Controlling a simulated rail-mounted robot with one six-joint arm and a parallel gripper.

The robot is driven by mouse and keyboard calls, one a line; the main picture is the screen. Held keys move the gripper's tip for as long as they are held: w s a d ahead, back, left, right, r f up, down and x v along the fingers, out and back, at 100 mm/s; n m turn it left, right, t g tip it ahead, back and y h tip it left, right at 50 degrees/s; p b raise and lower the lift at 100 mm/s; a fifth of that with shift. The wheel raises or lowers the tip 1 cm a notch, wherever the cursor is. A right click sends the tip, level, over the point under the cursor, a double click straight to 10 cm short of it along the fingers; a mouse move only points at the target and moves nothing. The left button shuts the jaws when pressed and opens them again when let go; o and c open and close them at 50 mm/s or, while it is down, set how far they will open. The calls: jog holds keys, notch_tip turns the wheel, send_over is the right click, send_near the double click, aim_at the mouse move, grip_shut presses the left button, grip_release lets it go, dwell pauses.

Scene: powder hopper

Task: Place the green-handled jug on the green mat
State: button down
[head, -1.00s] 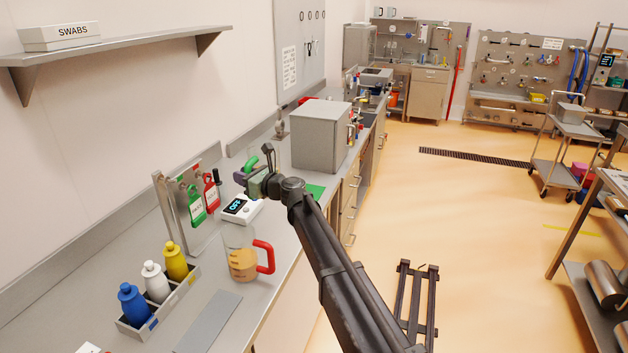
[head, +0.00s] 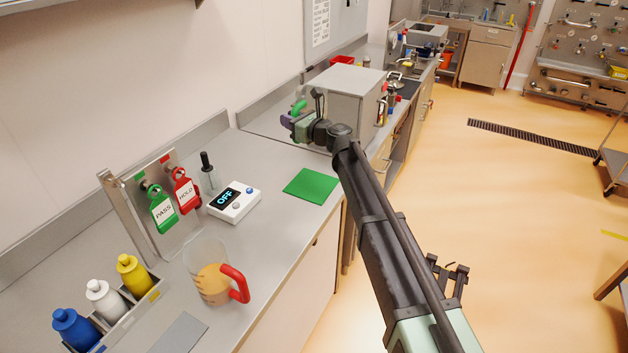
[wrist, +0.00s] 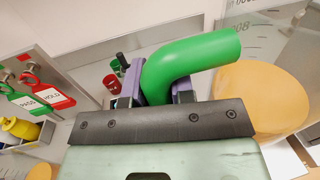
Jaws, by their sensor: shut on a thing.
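My gripper (head: 294,121) is shut on the green handle (head: 299,106) of the green-handled jug, up beyond the mat in the head view. In the wrist view the green handle (wrist: 190,68) curves out between the purple-edged fingers. The jug's clear body (wrist: 262,45) stands at the right there, with tan contents (wrist: 262,98); my gripper covers part of it. In the head view the jug's body is hard to make out. The green mat (head: 311,186) lies flat and bare on the bench, in front of my gripper in the picture.
A red-handled jug (head: 213,278) stands near the bench edge. A tag stand (head: 150,205), a bottle rack (head: 150,297) and a grey cabinet (head: 345,95) also stand on the bench. Bare bench surrounds the mat.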

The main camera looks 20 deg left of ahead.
notch_tip(320, 180, down, 20)
jog(key=b, duration=2)
jog(key=c, duration=1.3)
grip_release()
jog(key=shift+s+f, duration=0.1)
jog(key=shift+c, duration=0.2)
jog(key=o, duration=0.4)
jog(key=shift+c, duration=0.2)
jog(key=v, duration=1.2)
jog(key=s+d+f+n+g+h, duration=0.2)
jog(key=s+d+f+n+h, duration=0.3)
jog(key=d, duration=0.8)
jog(key=s+d+f+n+g+h, duration=0.2)
jog(key=s+d+f+n+h, duration=0.4)
jog(key=s+d+n, duration=0.3)
jog(key=s+d+f+n+g+h, duration=0.2)
jog(key=s+d+f+n+h, duration=0.3)
jog(key=s+d, duration=0.8)
jog(key=d+f+n, duration=0.1)
jog(key=d+n, duration=0.2)
jog(key=d, duration=0.3)
jog(key=shift+h, duration=0.4)
